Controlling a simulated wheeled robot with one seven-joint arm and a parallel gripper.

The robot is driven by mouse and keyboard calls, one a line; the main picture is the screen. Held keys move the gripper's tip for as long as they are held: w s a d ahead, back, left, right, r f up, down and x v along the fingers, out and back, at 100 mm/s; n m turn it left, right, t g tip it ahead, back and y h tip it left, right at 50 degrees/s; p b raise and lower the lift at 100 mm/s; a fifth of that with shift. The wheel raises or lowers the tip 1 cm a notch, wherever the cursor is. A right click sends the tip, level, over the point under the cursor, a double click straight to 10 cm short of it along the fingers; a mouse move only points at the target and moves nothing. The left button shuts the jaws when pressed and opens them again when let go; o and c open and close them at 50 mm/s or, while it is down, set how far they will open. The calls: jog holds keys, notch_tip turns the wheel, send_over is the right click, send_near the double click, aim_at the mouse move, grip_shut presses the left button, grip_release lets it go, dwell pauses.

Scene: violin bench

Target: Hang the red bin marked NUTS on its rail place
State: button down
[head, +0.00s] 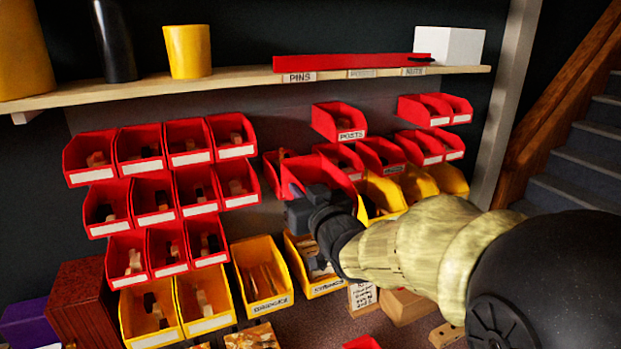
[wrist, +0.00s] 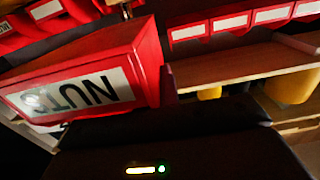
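The red bin marked NUTS (wrist: 75,85) fills the left of the wrist view, its white label upside down there. In the head view the same red bin (head: 318,172) is held in front of the lower rows of bins, its label hidden. My gripper (head: 318,205) appears shut on this bin; the fingertips are hard to make out. The shelf edge carries a NUTS tag (head: 413,71) at the right. Below it, a bare strip of back panel (head: 384,112) lies between the hanging POSTS bin (head: 338,122) and the red bins at the right (head: 430,108).
Red bins (head: 160,205) hang in rows at left. Yellow bins (head: 265,280) stand below, with more (head: 385,193) behind my gripper. The wooden shelf (head: 235,80) overhangs the panel and bears a long red bar (head: 345,63) and a white box (head: 450,45).

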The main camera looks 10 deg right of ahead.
jog(key=w+f+h, duration=0.1)
jog(key=w+f, duration=0.2)
jog(key=f, duration=0.5)
jog(key=w+f, duration=0.3)
jog(key=f, duration=0.4)
jog(key=s+d+f+m+h, duration=0.1)
jog(key=f, duration=0.8)
jog(key=s+d+f+m+h, duration=0.1)
jog(key=d+f, duration=0.1)
jog(key=f, duration=0.8)
jog(key=shift+d+h, duration=0.25)
jog(key=shift+h, duration=0.15)
jog(key=shift+w+d+f, duration=0.1)
